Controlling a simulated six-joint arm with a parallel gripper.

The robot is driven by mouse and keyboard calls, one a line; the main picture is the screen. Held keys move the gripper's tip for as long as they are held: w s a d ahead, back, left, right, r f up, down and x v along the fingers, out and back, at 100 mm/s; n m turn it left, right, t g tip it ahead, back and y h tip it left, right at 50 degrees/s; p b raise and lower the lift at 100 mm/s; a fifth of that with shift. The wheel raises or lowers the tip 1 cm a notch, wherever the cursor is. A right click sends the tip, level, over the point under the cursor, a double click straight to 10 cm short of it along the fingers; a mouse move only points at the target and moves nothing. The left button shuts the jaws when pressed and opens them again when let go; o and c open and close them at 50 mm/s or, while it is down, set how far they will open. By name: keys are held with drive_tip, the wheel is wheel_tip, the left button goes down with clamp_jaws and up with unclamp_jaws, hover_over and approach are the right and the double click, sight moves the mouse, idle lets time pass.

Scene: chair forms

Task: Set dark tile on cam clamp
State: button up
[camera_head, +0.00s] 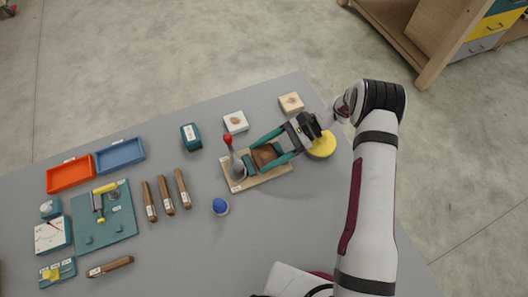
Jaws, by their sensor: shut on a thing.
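The dark tile (264,155) is a brown, squarish piece between the two teal fingers of my gripper (265,154). My gripper is shut on it, reaching in from the right. The tile is over or on the cam clamp (238,166), which has a wooden base, a grey cam, a teal block and an upright lever with a red knob (228,139). The tile is just right of the cam and teal block. I cannot tell whether it touches the base. The fingers hide part of the base.
A white block (235,122) and a pale wooden block (291,103) lie behind the clamp. A teal box (191,137), wooden bars (166,195) and a blue knob (220,206) stand left. Orange (70,174) and blue (120,155) trays lie farther left.

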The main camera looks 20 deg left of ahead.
drive_tip(key=shift+f, duration=0.45)
idle(0.3)
drive_tip(key=o, duration=1.3)
drive_tip(key=shift+r, duration=3.05)
drive_tip(key=s+d+r+n+t+h, duration=0.1)
drive_tip(key=s+d+r+t+h, duration=0.1)
drive_tip(key=d+r, duration=0.5)
drive_tip(key=s+d+r+n+t+h, duration=0.1)
drive_tip(key=s+d+r+t+h, duration=0.2)
drive_tip(key=s+d, duration=0.3)
drive_tip(key=s+d+r+n+t+h, duration=0.1)
drive_tip(key=s+d+r+t+h, duration=0.1)
drive_tip(key=s+d+r+t, duration=0.2)
drive_tip(key=s+d+r, duration=0.1)
drive_tip(key=s+d, duration=0.2)
drive_tip(key=s, duration=0.2)
drive_tip(key=shift+s+r+h, duration=0.15)
drive_tip(key=shift+s+h, duration=0.1)
drive_tip(key=shift+h, duration=0.15)
